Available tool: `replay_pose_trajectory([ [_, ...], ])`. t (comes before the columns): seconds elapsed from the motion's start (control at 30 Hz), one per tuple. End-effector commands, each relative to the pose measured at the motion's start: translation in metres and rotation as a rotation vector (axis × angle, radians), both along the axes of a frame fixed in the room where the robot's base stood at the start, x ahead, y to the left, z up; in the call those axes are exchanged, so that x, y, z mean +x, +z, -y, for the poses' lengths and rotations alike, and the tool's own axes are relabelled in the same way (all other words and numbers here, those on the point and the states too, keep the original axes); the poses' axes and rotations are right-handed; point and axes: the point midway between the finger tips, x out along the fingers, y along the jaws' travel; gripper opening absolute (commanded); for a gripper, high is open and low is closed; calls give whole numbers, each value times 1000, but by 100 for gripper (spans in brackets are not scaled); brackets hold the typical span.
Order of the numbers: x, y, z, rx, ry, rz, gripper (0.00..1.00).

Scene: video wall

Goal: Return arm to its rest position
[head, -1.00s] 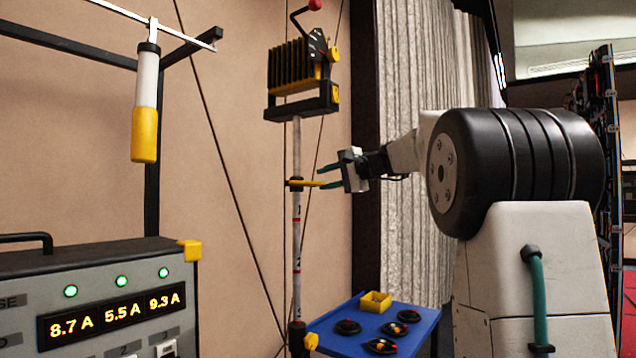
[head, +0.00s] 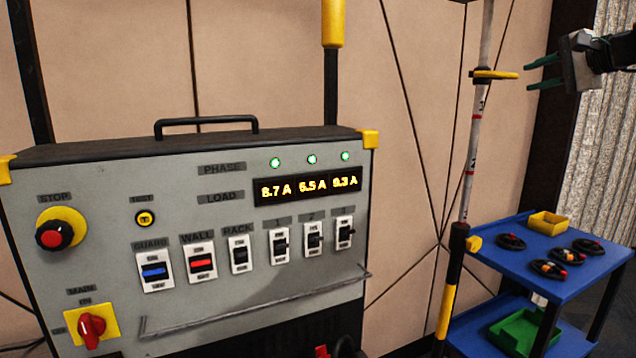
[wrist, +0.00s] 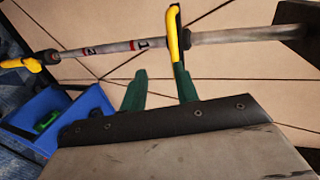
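My gripper (head: 530,77) is at the upper right of the head view, with its two green fingers apart and nothing between them. It also shows in the wrist view (wrist: 160,88). The fingers point left at a yellow lever (head: 497,75) on a striped pole (head: 475,135), with a small gap to the lever's end. In the wrist view the lever (wrist: 173,30) stands out from the pole (wrist: 115,47), in line with the right finger's tip; I cannot tell there whether they touch.
A grey power panel (head: 215,225) with switches, a red stop knob and lit readouts fills the left. A blue two-shelf cart (head: 510,280) with coiled cables, a yellow bin (head: 548,222) and a green tray (head: 515,330) stands below my gripper. A pale curtain (head: 605,130) hangs behind.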

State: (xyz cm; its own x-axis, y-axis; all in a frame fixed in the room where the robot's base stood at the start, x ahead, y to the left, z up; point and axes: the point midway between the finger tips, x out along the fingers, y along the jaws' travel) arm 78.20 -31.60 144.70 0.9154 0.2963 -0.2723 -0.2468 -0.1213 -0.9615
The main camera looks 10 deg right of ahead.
Motion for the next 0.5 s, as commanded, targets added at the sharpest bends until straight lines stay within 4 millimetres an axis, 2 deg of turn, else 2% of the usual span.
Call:
replay_pose_trajectory([
  [0.03, -3, -25, 1, -15, 7, -53, 30],
  [0.07, -7, -41, -1, -33, 12, -93, 30],
  [0.13, -25, -81, -19, -95, 51, -200, 30],
  [0.2, -46, -120, -51, -170, 119, -312, 30],
  [0.27, -68, -150, -81, -238, 184, -398, 30],
  [0.3, -84, -168, -100, -285, 230, -453, 30],
  [0.37, -110, -194, -129, -358, 304, -528, 30],
  [0.5, -181, -249, -189, -547, 488, -680, 30],
])
